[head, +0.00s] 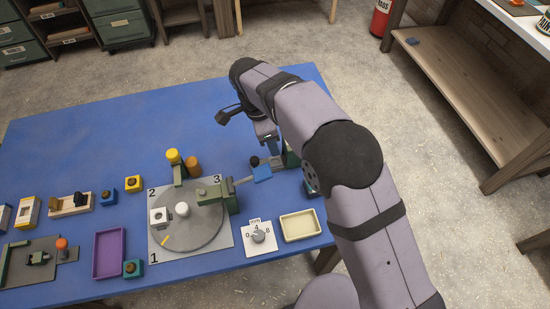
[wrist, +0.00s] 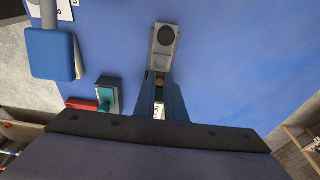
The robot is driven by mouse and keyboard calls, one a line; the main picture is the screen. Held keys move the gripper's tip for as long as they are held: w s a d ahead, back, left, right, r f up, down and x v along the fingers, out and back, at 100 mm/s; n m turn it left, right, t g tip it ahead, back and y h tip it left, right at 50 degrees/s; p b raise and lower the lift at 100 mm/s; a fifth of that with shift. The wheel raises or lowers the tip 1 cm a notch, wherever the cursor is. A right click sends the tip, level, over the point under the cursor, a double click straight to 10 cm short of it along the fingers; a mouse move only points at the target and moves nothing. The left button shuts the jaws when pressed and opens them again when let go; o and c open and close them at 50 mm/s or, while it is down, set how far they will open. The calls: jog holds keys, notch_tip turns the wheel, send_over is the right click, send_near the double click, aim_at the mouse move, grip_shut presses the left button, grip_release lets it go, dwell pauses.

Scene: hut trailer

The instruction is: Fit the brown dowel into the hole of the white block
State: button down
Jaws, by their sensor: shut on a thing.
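My gripper (head: 268,141) is low over the far right part of the blue table, beside a grey fixture with a black knob (head: 254,161). A white block (head: 160,216) with a dark hole sits on the left side of the round grey turntable, well to the left of my gripper.
A green clamp (head: 231,198) with a blue-ended handle (head: 262,173) reaches over the turntable (head: 190,237). Yellow and orange-brown cylinders (head: 193,166) stand behind it. A dial (head: 258,236), cream tray (head: 300,239) and purple tray (head: 95,253) lie near the front. The back left table is clear.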

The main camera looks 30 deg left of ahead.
jog(key=shift+s+a+r+n+p, duration=0.1)
jog(key=shift+s+a+n+p, duration=0.2)
jog(key=shift+s+a+n, duration=0.15)
jog(key=s+a+r+n+y+p, duration=0.1)
jog(key=s+a+n+p, duration=0.3)
jog(key=s+n, duration=0.4)
jog(key=s+a+r+n+g+y+p, duration=0.1)
jog(key=s+a+n+p, duration=0.3)
jog(key=s+n, duration=0.5)
jog(key=s+a+r+n+y+p, duration=0.1)
jog(key=s+a+n+p, duration=0.3)
jog(key=s+n, duration=0.5)
jog(key=s+a+r, duration=0.1)
jog(key=s+a, duration=0.1)
jog(key=s, duration=0.2)
jog(key=shift+a+g+y, duration=0.15)
jog(key=shift+g+y, duration=0.15)
jog(key=shift+y, duration=0.1)
jog(key=shift+w, duration=0.1)
jog(key=shift+f+b, duration=1.85)
jog(key=shift+f, duration=0.8)
jog(key=shift+f+b, duration=0.55)
jog(key=shift+f, duration=0.1)
